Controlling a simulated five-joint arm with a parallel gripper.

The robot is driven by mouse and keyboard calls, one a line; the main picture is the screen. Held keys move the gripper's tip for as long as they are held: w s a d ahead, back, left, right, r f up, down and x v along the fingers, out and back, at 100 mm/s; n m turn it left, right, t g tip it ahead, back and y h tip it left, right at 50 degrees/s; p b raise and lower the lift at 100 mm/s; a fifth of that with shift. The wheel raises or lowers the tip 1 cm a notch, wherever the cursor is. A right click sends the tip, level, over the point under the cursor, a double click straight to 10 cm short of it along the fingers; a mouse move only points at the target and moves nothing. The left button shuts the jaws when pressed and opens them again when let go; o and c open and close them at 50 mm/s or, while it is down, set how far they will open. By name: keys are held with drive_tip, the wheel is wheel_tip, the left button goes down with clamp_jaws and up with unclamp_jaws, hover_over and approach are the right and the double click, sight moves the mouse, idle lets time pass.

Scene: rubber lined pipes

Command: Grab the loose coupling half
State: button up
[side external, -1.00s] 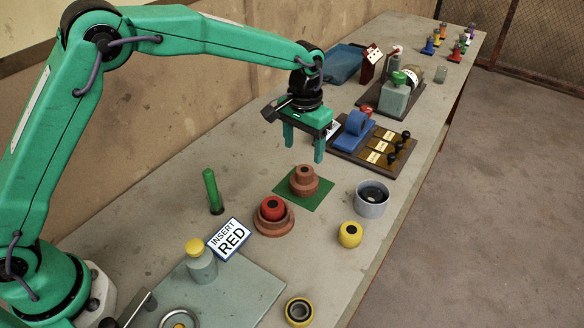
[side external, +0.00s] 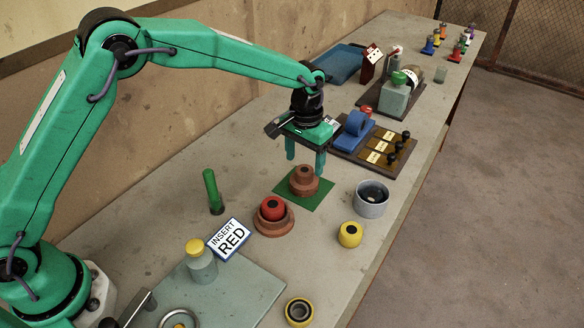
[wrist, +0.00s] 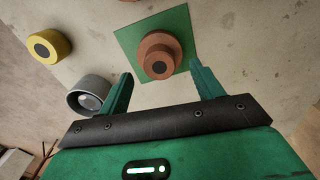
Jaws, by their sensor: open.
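A brown stepped coupling half (side external: 303,181) sits upright on a green square mat (side external: 318,199). In the wrist view the coupling half (wrist: 160,57) lies ahead of the fingertips, between their lines but a little nearer the right finger. My gripper (side external: 306,170) is open and empty, its fingers pointing down just behind and above the coupling half in the side view. The fingers also show open in the wrist view (wrist: 160,75). A second brown flanged piece (side external: 272,228) with a red insert (side external: 273,208) in it stands just left of the mat.
A grey cup (side external: 371,200) and a yellow ring (side external: 350,235) stand right of the mat. A green cylinder (side external: 213,192), an "INSERT RED" sign (side external: 229,239) and a yellow-topped bottle (side external: 201,263) are to the left. A blue tape dispenser (side external: 355,132) stands behind.

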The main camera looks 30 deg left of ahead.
sight(305, 170)
drive_tip(key=shift+f, duration=2.05)
drive_tip(key=c, duration=1.4)
